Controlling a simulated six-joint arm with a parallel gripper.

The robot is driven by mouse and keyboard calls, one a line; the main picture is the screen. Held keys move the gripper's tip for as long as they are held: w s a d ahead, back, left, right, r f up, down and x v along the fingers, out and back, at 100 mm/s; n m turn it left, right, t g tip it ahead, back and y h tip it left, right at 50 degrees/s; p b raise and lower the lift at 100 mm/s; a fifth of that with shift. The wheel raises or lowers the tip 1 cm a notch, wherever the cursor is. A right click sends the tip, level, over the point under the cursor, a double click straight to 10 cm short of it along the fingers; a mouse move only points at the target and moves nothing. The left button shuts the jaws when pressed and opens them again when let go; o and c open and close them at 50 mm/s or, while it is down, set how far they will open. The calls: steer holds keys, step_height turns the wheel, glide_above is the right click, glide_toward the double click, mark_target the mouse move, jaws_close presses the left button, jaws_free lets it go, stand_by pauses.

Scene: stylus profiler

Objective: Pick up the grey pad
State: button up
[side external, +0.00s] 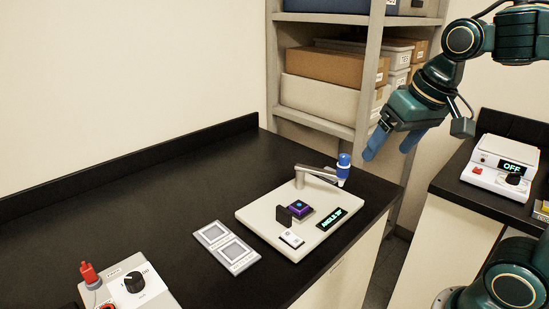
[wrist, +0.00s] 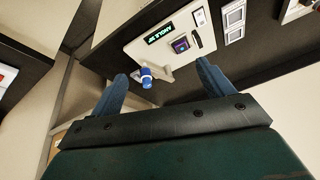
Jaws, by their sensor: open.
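Two light grey squares with darker grey centres lie side by side on the black bench, left of the profiler: one farther back (side external: 212,235) and one nearer (side external: 238,255). They also show at the top of the wrist view (wrist: 234,14). I cannot tell which is the grey pad. A purple-topped dark block (side external: 299,205) sits on the pale profiler base (side external: 262,217); it shows in the wrist view too (wrist: 180,46). My gripper (side external: 389,152) is open and empty, high to the right of the profiler. Both blue fingers show in the wrist view (wrist: 163,72).
The profiler's grey arm with a blue head (side external: 344,165) rises at the base's back right. A lit display (side external: 332,218), a white switch (side external: 292,239) and a small dark upright (side external: 283,215) are on the base. A dial box (side external: 140,285) stands front left. Shelves with boxes stand behind.

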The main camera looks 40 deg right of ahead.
steer(key=w+d+f+m+g, duration=0.1)
steer(key=w+d+m, duration=0.35)
steer(key=w, duration=0.35)
steer(key=w+d+m+g, duration=0.1)
steer(key=w+d+m, duration=0.2)
steer(key=w+d, duration=0.35)
steer(key=w+d+f+m+g, duration=0.2)
steer(key=w+d+f+m, duration=0.4)
steer(key=w+d+f, duration=0.3)
steer(key=shift+w+d+f+m, duration=0.3)
steer(key=shift+w+f, duration=0.2)
steer(key=shift+w, duration=0.35)
steer(key=shift+a, duration=0.1)
glide_above(331, 169)
steer(key=shift+f, duration=4.35)
steer(key=shift+f, duration=0.1)
steer(key=shift+f, duration=2.45)
